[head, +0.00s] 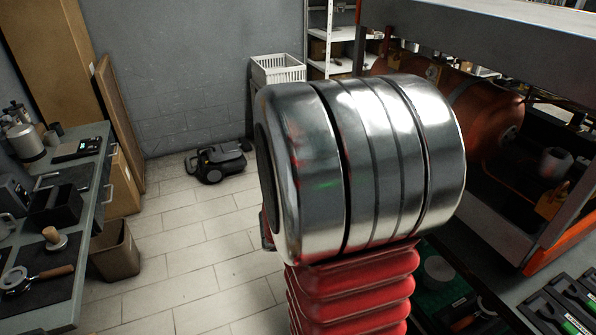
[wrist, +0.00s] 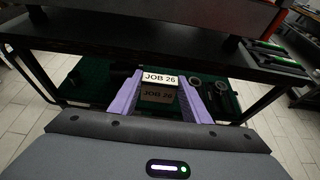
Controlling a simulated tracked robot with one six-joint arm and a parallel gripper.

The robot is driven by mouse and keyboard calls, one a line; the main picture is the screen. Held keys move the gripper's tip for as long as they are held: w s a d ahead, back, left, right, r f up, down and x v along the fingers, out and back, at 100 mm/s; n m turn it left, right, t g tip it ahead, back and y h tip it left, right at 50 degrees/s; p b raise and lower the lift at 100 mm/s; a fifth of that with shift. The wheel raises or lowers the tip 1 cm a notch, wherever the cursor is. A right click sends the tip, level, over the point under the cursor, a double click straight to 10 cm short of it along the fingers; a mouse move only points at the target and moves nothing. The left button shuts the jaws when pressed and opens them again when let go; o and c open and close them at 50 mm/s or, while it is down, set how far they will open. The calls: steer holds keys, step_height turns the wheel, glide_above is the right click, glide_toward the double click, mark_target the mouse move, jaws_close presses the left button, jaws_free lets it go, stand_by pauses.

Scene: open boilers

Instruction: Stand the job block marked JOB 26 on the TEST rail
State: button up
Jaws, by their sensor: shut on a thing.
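The JOB 26 block (wrist: 159,96) shows in the middle of the wrist view, dark with a white label reading JOB 26 and the same words again below it. My gripper (wrist: 160,88) has its two purple fingers on either side of the block and is shut on it. In the head view my own arm fills the middle, and neither the gripper nor the block can be seen. I cannot make out a rail marked TEST in either view.
In the wrist view a dark bench top (wrist: 100,47) crosses beyond the block, with a green-lined lower shelf (wrist: 85,84) beneath. An orange boiler (head: 492,118) sits in a frame at right. A workbench (head: 88,215) stands left. The tiled floor (head: 205,240) between is mostly clear.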

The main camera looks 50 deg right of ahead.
steer(key=w+a+f+n+t, duration=0.2)
steer(key=w+a+t, duration=0.15)
steer(key=w, duration=0.35)
steer(key=w+a+f+n+t+h, duration=0.15)
steer(key=w+a, duration=0.25)
steer(key=w, duration=0.4)
steer(key=w+a+f+n+t+y, duration=0.1)
steer(key=w+a+f+n+t, duration=0.2)
steer(key=w, duration=0.4)
steer(key=w+a+f+n+t+y, duration=0.1)
steer(key=w+a+f+n+t, duration=0.2)
steer(key=w+a, duration=0.3)
steer(key=w+a+f+n+t+y, duration=0.1)
steer(key=w+a+f, duration=0.4)
steer(key=a, duration=0.9)
steer(key=shift+w+a+f+n+t+y, duration=0.25)
steer(key=shift+w+f+n+t+y, duration=0.1)
steer(key=shift+w+n+t, duration=0.6)
steer(key=shift+d, duration=0.1)
